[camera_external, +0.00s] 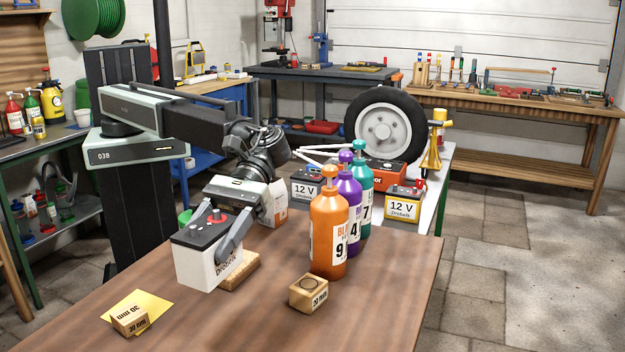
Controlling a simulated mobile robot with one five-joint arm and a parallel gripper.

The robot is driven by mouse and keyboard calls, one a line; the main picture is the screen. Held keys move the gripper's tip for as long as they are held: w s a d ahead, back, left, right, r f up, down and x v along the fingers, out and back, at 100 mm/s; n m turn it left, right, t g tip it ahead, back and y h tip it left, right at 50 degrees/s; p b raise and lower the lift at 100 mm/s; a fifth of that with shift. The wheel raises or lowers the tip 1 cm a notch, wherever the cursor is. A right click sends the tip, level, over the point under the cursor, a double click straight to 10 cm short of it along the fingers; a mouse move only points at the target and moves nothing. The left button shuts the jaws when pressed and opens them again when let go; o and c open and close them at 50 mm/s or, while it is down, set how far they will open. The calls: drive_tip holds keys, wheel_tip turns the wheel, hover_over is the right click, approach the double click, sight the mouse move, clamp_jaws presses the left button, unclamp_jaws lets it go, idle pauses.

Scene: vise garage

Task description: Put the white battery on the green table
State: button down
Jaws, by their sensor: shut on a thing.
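The white battery (196,268) has a dark top with a red part on it. It is upright at the left side of the brown wooden table (385,315), on or just above the top; I cannot tell which. My gripper (214,238) is shut on it from above and behind, with one finger along its right side. A table with a green leg (441,212) and a pale top stands behind the brown table. It bears a wheel (385,127), a red battery or charger (386,172) and a yellow battery (403,203).
Orange (328,235), purple (349,195) and teal (363,180) bottles stand in a row right of my gripper. Wooden blocks lie near the battery (240,271), at front centre (309,293) and on a yellow sheet (153,303). A dark 12 V battery (305,190) stands behind the bottles.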

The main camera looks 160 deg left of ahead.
drive_tip(key=b, duration=1)
hover_over(219, 317)
drive_tip(key=shift+w+f, duration=0.15)
drive_tip(key=shift+f, duration=5.05)
drive_tip(key=shift+r, duration=0.2)
drive_tip(key=shift+f, duration=0.2)
drive_tip(key=shift+c, duration=2.1)
unclamp_jaws()
drive_tip(key=shift+r, duration=0.1)
drive_tip(key=shift+r+p, duration=0.2)
drive_tip(key=shift+p, duration=0.15)
drive_tip(key=p+v, duration=0.1)
drive_tip(key=v, duration=0.1)
drive_tip(key=shift+s+a+r, duration=0.15)
drive_tip(key=shift+s, duration=0.1)
wheel_tip(219, 317, up, 7)
drive_tip(key=p, duration=0.7)
drive_tip(key=shift+s+a, duration=0.1)
drive_tip(key=shift+s, duration=0.05)
drive_tip(key=shift+o, duration=0.5)
